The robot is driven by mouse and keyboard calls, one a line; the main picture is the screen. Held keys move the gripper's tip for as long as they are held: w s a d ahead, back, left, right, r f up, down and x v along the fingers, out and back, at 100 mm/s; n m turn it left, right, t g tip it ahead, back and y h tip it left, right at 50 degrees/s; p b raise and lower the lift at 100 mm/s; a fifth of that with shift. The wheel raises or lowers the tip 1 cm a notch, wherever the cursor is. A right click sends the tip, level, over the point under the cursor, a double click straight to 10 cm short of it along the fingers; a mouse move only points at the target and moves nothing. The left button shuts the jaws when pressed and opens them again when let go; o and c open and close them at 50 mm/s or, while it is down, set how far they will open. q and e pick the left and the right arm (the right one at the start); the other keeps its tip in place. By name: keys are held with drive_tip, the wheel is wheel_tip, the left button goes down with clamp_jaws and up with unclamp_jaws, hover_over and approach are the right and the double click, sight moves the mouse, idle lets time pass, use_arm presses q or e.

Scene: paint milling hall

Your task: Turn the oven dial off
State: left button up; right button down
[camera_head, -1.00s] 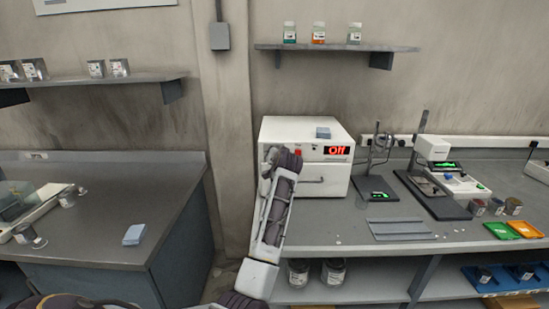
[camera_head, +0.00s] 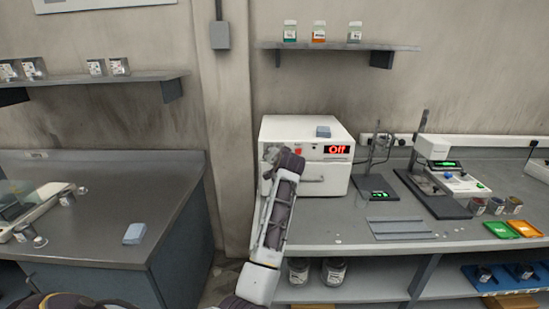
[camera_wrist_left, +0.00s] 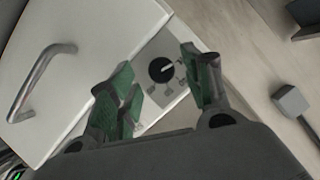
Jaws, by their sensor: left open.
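The white oven (camera_head: 330,182) stands on the grey bench, and its red display (camera_head: 337,150) reads "Off". The black oven dial (camera_wrist_left: 161,70) shows in the left wrist view, on a light panel with small markings around it. My left gripper (camera_wrist_left: 160,88) is open, its green-padded fingers spread on either side of the dial's line of view. The fingers do not touch the dial in this view. In the head view my left arm (camera_head: 276,215) reaches up to the oven's left front and hides the dial. My right gripper is not in view.
The oven's door handle (camera_wrist_left: 38,82) lies left of the dial in the wrist view. A stand (camera_head: 378,185) and a scale stand right of the oven.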

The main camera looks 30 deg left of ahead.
use_arm(q)
drive_tip(key=v, duration=1)
drive_tip(key=shift+f, duration=0.1)
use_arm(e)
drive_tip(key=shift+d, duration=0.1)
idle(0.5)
